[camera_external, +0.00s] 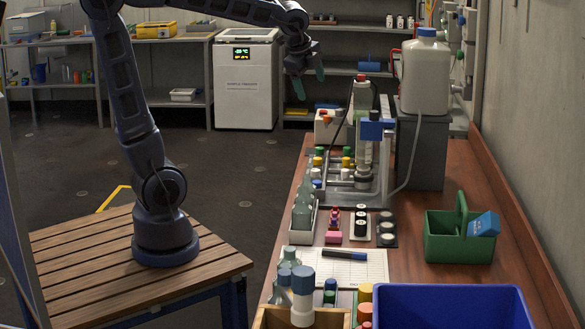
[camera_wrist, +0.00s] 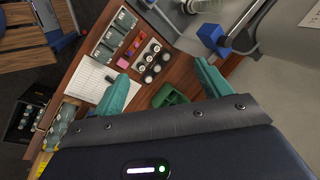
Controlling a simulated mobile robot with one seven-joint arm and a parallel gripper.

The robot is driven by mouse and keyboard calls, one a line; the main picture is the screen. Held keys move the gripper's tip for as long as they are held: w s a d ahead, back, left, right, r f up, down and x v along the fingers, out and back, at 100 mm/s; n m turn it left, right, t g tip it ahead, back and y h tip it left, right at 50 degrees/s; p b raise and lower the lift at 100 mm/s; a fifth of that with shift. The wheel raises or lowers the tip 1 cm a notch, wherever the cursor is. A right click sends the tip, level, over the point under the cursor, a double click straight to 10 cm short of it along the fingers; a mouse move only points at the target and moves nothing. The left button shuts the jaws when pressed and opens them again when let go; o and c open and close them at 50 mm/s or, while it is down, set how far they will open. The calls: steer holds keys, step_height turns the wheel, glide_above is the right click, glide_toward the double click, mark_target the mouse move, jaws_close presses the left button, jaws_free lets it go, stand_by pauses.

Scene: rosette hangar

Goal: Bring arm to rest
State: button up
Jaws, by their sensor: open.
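My gripper (camera_external: 309,82) hangs at the end of my raised arm, above and left of the far part of the wooden bench (camera_external: 408,240). Its teal fingers point down and are spread apart. In the wrist view my gripper (camera_wrist: 161,72) shows both fingers wide apart with nothing between them. The bench top shows well below the fingers. My arm arches up from its base on a slatted wooden platform (camera_external: 75,262), and the top of the arch is cut off by the upper picture edge.
A white jug (camera_external: 425,75) stands on a grey box beside an apparatus with a blue block (camera_external: 377,130). A white freezer (camera_external: 247,85) stands behind. Open floor lies between.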

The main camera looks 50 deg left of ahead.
steer(key=s+a+f+n, duration=0.3)
steer(key=s+a+n, duration=0.3)
steer(key=s, duration=0.3)
steer(key=s+a+f+n, duration=0.3)
steer(key=s+a+n, duration=0.3)
steer(key=s+n, duration=0.3)
steer(key=shift+s+a+f+n+h, duration=0.15)
steer(key=shift+s+a+n+h, duration=0.15)
steer(key=shift+s+h, duration=0.1)
